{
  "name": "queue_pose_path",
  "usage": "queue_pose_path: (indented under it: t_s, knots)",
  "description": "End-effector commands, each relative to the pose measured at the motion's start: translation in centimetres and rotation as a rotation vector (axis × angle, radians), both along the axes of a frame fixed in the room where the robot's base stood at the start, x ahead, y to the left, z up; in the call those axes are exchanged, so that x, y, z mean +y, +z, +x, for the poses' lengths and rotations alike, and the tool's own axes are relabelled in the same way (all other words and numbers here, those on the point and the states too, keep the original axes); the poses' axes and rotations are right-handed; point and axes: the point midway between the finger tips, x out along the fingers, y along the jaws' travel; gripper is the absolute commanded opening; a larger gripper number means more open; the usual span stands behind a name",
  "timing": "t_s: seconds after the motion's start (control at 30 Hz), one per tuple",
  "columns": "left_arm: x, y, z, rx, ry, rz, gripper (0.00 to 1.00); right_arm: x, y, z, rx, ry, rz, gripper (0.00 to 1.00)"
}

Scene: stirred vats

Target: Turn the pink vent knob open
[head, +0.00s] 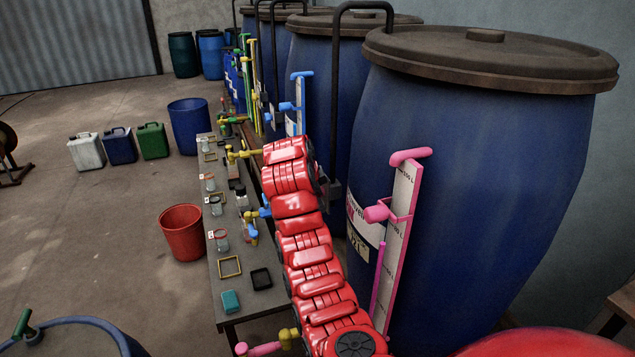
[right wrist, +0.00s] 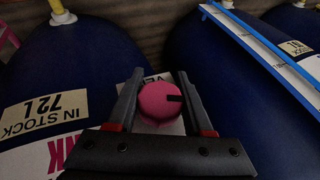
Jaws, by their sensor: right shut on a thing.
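The pink vent knob (right wrist: 160,103) is a round pink disc with a short black mark pointing to the right in the right wrist view. A white label shows partly behind it. My right gripper (right wrist: 160,82) has one dark finger on each side of the knob and is shut on it. In the head view neither the knob nor my right gripper can be made out; a red arm of mine crosses the middle. The large blue vat (head: 480,170) carries a pink-framed level gauge (head: 401,235). My left gripper is not in view.
A workbench (head: 222,290) with jars, small frames and a teal block (head: 230,301) runs along the vats. More blue vats with blue, yellow and green fittings stand behind. A red bucket (head: 182,232) and several jerrycans stand on the open floor at left.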

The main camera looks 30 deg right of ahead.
Motion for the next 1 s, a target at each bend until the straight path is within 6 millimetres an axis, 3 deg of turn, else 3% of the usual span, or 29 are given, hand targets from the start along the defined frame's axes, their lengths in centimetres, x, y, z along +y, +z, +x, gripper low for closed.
queue_pose_path:
  t_s: [0.07,0.5,1.0]
  knots:
    - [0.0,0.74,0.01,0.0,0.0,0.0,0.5,0.03,0.33,-0.04,0.043,0.0,0.009,0.0]
    - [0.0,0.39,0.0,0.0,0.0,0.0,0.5,-0.02,-0.11,-0.37,0.215,-0.004,0.049,0.0]
    - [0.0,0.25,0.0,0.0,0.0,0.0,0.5,0.08,-0.06,-0.72,0.28,-0.001,0.066,0.0]
